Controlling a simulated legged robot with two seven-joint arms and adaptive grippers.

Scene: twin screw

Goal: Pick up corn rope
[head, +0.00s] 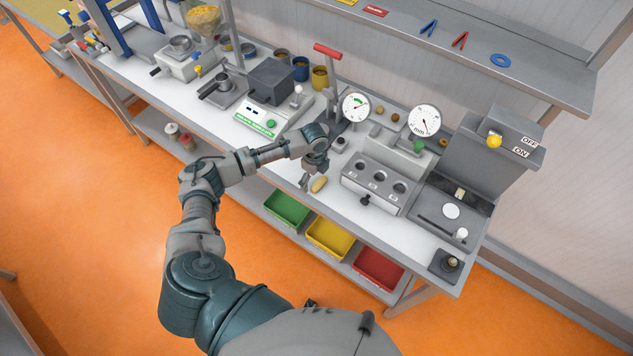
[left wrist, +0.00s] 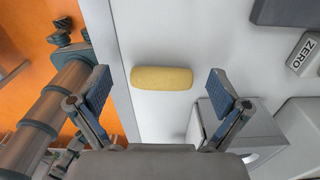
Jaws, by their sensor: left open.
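The corn rope, seen as a short yellow roll (head: 319,184), lies on the white bench top near its front edge. In the left wrist view the yellow roll (left wrist: 161,78) lies crosswise between the finger pads and a little beyond them, with a gap on both sides. My left gripper (head: 308,180) is just beside the roll in the head view, pointing down. In the left wrist view its fingers (left wrist: 161,92) are spread wide and hold nothing. My right gripper is not in view.
A grey block with round holes (head: 375,184) and two dial gauges stand right of the roll. A scale (head: 265,120) stands left. Green, yellow and red trays (head: 330,236) sit on the shelf below. The bench's front edge (left wrist: 122,85) runs close to the roll.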

